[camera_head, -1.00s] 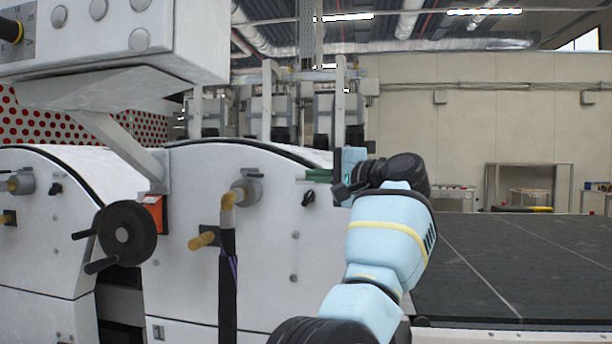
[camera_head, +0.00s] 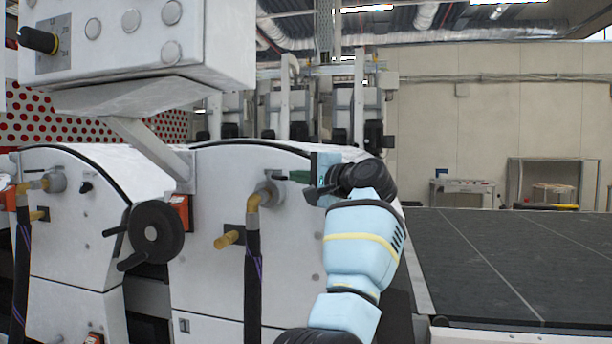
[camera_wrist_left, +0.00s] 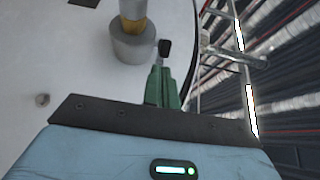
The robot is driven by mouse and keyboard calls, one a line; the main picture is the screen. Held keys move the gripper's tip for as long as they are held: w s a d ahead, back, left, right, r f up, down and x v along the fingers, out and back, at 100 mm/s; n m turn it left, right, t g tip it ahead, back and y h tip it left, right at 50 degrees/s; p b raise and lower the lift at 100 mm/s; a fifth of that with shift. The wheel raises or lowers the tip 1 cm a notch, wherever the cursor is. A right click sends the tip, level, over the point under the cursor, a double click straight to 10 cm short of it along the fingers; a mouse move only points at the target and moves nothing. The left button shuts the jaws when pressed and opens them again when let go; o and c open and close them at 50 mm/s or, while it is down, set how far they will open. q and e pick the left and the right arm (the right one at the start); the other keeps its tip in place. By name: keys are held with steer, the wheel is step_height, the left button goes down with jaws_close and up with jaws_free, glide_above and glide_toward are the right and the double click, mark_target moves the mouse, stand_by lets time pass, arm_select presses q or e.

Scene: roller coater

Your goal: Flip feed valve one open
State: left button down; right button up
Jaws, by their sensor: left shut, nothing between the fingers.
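A grey round feed valve (camera_head: 268,191) with a brass elbow and a black hose is on the white side panel of the nearer coater unit. Its short dark handle (camera_head: 277,176) points toward my left gripper (camera_head: 293,176). A similar valve (camera_head: 57,182) is on the unit at the left; I see no number on either. My left gripper's green fingers are shut and empty, just right of the handle. In the left wrist view, the valve body (camera_wrist_left: 133,43) is up and left of the fingers (camera_wrist_left: 164,72), and the black handle tip (camera_wrist_left: 164,48) appears just beyond them. Contact cannot be told.
A black handwheel (camera_head: 154,232) and an orange box (camera_head: 181,211) are left of the valve. A brass stub (camera_head: 228,239) sticks out below it. A control box (camera_head: 150,40) overhangs at upper left. A dark conveyor bed (camera_head: 500,260) extends right.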

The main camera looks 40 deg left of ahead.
arm_select(q)
steer(key=shift+s, duration=0.35)
steer(key=shift+s+a, duration=0.1)
arm_select(e)
steer(key=shift+s+d, duration=0.1)
steer(key=shift+s, duration=0.05)
arm_select(q)
steer(key=shift+s+m+t, duration=0.25)
steer(key=shift+m+t, duration=0.05)
steer(key=shift+t, duration=0.1)
arm_select(e)
steer(key=shift+s+r, duration=0.1)
steer(key=shift+s, duration=0.2)
